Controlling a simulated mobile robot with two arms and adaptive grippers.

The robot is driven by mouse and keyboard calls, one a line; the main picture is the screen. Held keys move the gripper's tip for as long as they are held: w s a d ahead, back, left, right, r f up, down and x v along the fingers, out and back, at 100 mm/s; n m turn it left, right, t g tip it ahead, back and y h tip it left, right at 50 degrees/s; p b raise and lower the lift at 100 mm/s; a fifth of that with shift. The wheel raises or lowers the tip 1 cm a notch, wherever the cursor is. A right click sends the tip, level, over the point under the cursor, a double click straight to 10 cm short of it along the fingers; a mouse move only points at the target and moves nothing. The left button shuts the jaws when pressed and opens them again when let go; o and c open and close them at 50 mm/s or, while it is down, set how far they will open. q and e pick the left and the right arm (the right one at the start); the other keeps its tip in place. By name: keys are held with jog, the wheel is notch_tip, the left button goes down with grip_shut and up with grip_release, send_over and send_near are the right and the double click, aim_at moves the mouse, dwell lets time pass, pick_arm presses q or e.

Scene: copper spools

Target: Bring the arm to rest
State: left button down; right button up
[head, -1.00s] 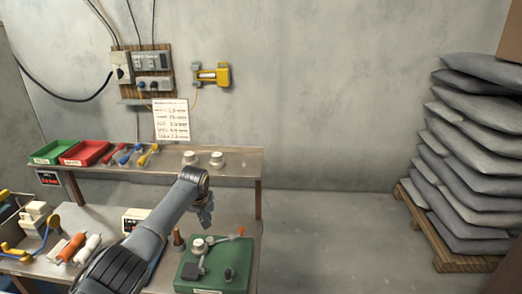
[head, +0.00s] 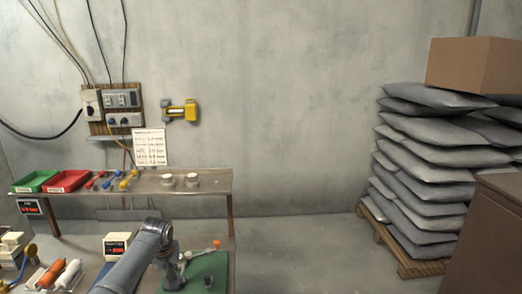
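My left arm comes in from the bottom left over the workbench. My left gripper (head: 171,272) hangs at its end, at the left side of the green fixture block (head: 208,272). It is small and dark, and I cannot tell whether its fingers are open or shut. I see nothing clearly held in it. My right gripper is not in view. Two pale spools (head: 167,181) and (head: 193,181) stand upright on the raised shelf (head: 215,183). A lever with an orange-red tip (head: 216,244) rises from the fixture.
Green (head: 35,181) and red (head: 66,181) trays and several coloured tools (head: 124,181) lie on the shelf. A display box (head: 117,246) and orange (head: 52,275) and white (head: 69,273) rolls are left of my arm. Stacked grey sacks (head: 425,172) and a brown cabinet (head: 490,240) stand right. Floor between is clear.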

pick_arm(q)
jog(key=s+d+f+m+b, duration=0.1)
jog(key=s+f+b, duration=0.1)
jog(key=s+f, duration=0.8)
jog(key=s+f+g+b, duration=0.15)
jog(key=s+f, duration=0.25)
jog(key=f, duration=1.2)
jog(key=s+d+f+m+b, duration=0.1)
jog(key=s+f+b, duration=0.2)
jog(key=s+f, duration=0.7)
jog(key=s+f+m+b, duration=0.1)
jog(key=s+f+b, duration=0.1)
jog(key=s+f, duration=0.6)
jog(key=s+d+f+g+b, duration=0.1)
jog(key=s+f, duration=0.7)
jog(key=s, duration=1)
jog(key=s+d+f+m+b, duration=0.1)
jog(key=s+f+b, duration=0.2)
jog(key=s+f, duration=0.4)
jog(key=s, duration=0.7)
jog(key=shift+d+f+m+h, duration=0.25)
jog(key=shift+f+m+h, duration=0.05)
jog(key=shift+f+h, duration=0.1)
